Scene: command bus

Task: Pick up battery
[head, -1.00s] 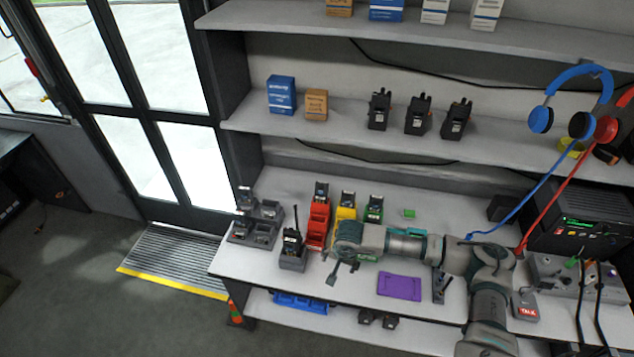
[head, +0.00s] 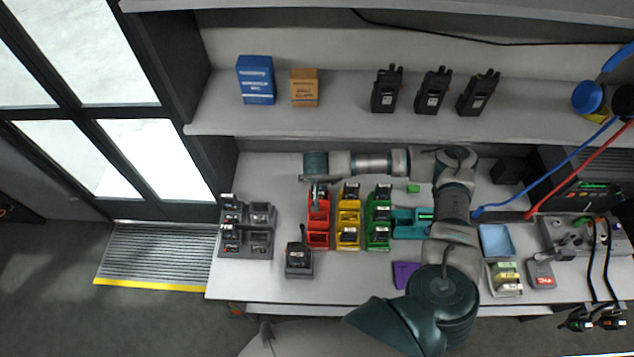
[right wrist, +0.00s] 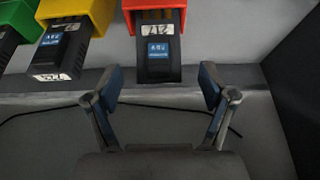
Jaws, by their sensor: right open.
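Dark batteries stand in coloured holders on the counter. In the right wrist view, a black battery (right wrist: 158,58) with a blue label sticks out of a red holder (right wrist: 134,4). My right gripper (right wrist: 160,82) is open and empty, its fingertips spread just short of this battery, one towards each side. In the head view, my right gripper (head: 318,193) is over the far end of the red holder (head: 318,239) and partly hides what is there. Yellow (head: 348,218) and green (head: 378,218) holders with batteries stand to its right. My left gripper is out of view.
A grey charger (head: 261,229) and a docked radio (head: 299,259) stand left of the holders. A teal holder (head: 408,224), purple pad (head: 402,272) and blue tray (head: 497,240) lie right. The shelf (head: 340,112) overhangs behind my arm.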

